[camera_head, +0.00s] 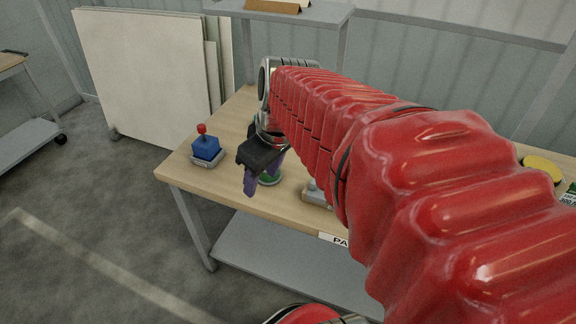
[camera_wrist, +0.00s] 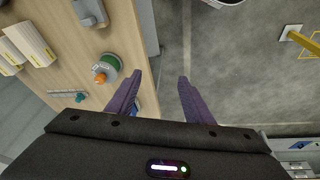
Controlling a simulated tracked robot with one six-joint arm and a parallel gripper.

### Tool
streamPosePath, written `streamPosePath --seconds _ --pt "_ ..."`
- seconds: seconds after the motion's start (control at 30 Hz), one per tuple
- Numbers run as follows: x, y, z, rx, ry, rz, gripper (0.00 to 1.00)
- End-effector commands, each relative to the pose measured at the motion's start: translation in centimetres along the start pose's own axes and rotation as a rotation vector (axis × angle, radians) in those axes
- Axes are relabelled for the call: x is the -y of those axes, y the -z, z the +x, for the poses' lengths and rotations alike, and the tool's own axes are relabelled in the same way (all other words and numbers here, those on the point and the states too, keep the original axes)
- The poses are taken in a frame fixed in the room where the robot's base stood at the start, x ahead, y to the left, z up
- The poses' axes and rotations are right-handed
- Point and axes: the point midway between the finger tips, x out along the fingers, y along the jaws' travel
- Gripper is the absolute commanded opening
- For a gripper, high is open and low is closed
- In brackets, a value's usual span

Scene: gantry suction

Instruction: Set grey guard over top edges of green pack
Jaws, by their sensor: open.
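My gripper (camera_head: 263,178) hangs over the near left part of the workbench, its purple fingers apart. In the wrist view my gripper (camera_wrist: 160,78) is open and empty, with the bench edge and floor beyond the fingertips. A grey block-like piece (camera_wrist: 90,12) lies on the bench at the top of the wrist view; I cannot tell whether it is the guard. A green-and-white item (camera_head: 570,195) with printing is cut off at the head view's right edge; it may be the green pack. My red arm hides much of the bench.
A round green item (camera_wrist: 110,62) with an orange part stands beside the left finger. A blue box with a red knob (camera_head: 206,148) sits near the bench's left corner. Cream boxes (camera_wrist: 30,45) stand left in the wrist view.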

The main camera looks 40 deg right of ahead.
Motion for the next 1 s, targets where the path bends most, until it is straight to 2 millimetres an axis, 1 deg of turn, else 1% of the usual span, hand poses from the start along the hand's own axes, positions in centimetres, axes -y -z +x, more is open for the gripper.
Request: streamPosePath --seconds 0.03,0.17,0.37,0.4,0.47,0.6,0.7,0.83,1.0 --pt "-1.6 -0.1 0.3 0.01 0.01 -0.004 0.47" --pt "-5.1 -0.5 0.8 0.02 0.038 -0.046 0.47" --pt "-10.8 -1.9 1.7 0.013 0.083 -0.109 0.47" --pt "-12.0 -2.4 1.9 0.009 0.091 -0.122 0.47" --pt "-13.8 -3.1 2.2 -0.001 0.103 -0.141 0.47" --pt "-17.8 -5.2 2.8 -0.029 0.124 -0.185 0.47" --pt "-20.1 -6.6 3.1 -0.052 0.135 -0.213 0.47" --pt "-22.0 -7.9 3.4 -0.073 0.138 -0.239 0.47" --pt "-22.5 -8.3 3.5 -0.081 0.14 -0.253 0.47"
